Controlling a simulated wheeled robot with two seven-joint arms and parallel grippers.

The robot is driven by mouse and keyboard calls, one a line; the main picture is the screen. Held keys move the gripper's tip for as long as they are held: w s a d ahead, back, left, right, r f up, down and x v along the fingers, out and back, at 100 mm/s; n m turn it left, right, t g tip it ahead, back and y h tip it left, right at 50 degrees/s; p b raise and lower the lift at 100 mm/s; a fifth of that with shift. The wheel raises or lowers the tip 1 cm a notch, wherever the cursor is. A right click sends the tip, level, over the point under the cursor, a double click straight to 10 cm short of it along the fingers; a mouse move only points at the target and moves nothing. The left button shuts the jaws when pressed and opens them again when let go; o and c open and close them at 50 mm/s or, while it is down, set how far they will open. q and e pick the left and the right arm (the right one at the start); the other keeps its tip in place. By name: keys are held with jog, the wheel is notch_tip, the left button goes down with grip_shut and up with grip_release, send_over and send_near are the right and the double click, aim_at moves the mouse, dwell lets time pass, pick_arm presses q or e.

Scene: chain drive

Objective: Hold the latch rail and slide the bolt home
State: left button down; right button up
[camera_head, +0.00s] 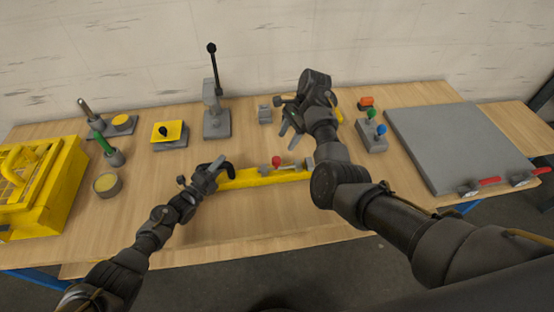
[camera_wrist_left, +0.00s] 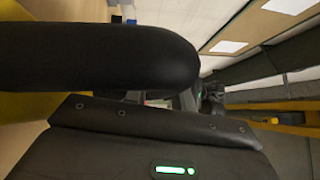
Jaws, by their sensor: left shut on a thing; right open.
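The yellow latch rail (camera_head: 250,180) lies along the front middle of the table. A black curved handle (camera_head: 229,170) stands at its left end, and the bolt's red knob (camera_head: 276,161) rises near its middle. My left gripper (camera_head: 217,168) is shut on the black handle. In the left wrist view the handle (camera_wrist_left: 100,55) is a large dark bar close to the camera. My right gripper (camera_head: 287,118) is open and empty, above the table behind the rail. My right forearm hides the rail's right end.
A lever stand (camera_head: 216,122), a yellow switch box (camera_head: 169,133) and a small grey block (camera_head: 265,114) stand behind the rail. A yellow cage (camera_head: 40,190) is at left.

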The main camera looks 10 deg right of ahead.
aim_at(278, 158)
jog(key=x, duration=1)
jog(key=shift+a+f, duration=0.15)
jog(key=shift+f, duration=0.25)
jog(key=shift+c, duration=0.2)
